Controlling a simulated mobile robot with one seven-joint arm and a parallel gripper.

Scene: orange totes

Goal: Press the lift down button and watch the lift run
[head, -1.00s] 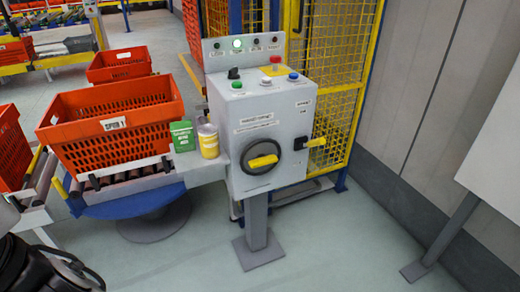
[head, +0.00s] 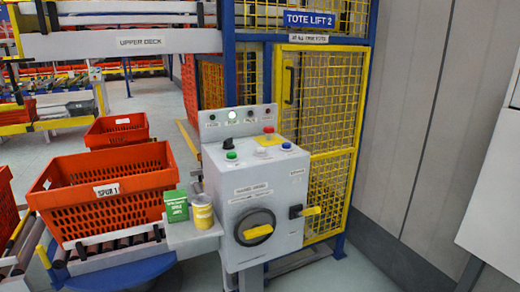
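The grey control box (head: 262,195) stands on a post in front of the lift cage. Its sloped top carries a green button (head: 231,155), a blue button (head: 286,146), a red button (head: 268,130) on a yellow base and a black selector knob (head: 228,143). The button labels are too small to read, so I cannot tell which is lift down. The lift cage (head: 318,95) has yellow mesh and a sign (head: 307,19) reading "TOTE LIFT 2". My gripper is not in view.
The box front has a black rotary switch (head: 255,227) and a side handle (head: 304,211), both with yellow grips. A green carton (head: 176,205) and yellow tin (head: 202,213) stand on the ledge at left. An orange tote (head: 110,190) marked "SPUR 1" sits on rollers.

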